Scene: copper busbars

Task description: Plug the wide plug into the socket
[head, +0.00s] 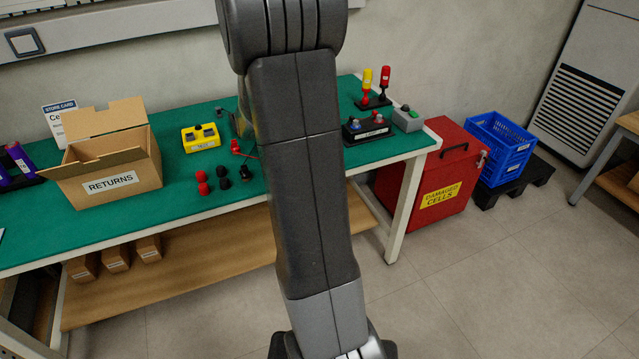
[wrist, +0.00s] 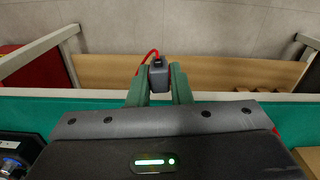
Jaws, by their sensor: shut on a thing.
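My gripper (wrist: 158,92) shows in the wrist view with its two green fingers shut on a dark, boxy plug (wrist: 158,73). A red cable curves off the plug's left side. In the head view my arm hides the gripper and the plug; a bit of red cable (head: 246,154) shows left of the arm. A black block with blue and grey round fittings (head: 367,131) stands right of the arm on the green bench. A similar blue fitting (wrist: 12,163) shows at the lower left of the wrist view. I cannot tell which part is the socket.
On the bench (head: 110,225) are a RETURNS carton (head: 110,180), a yellow button box (head: 200,138), several red and black caps, a grey box with a green button (head: 408,120), and red and yellow upright tools (head: 376,85). A red bin (head: 440,175) stands right of the bench.

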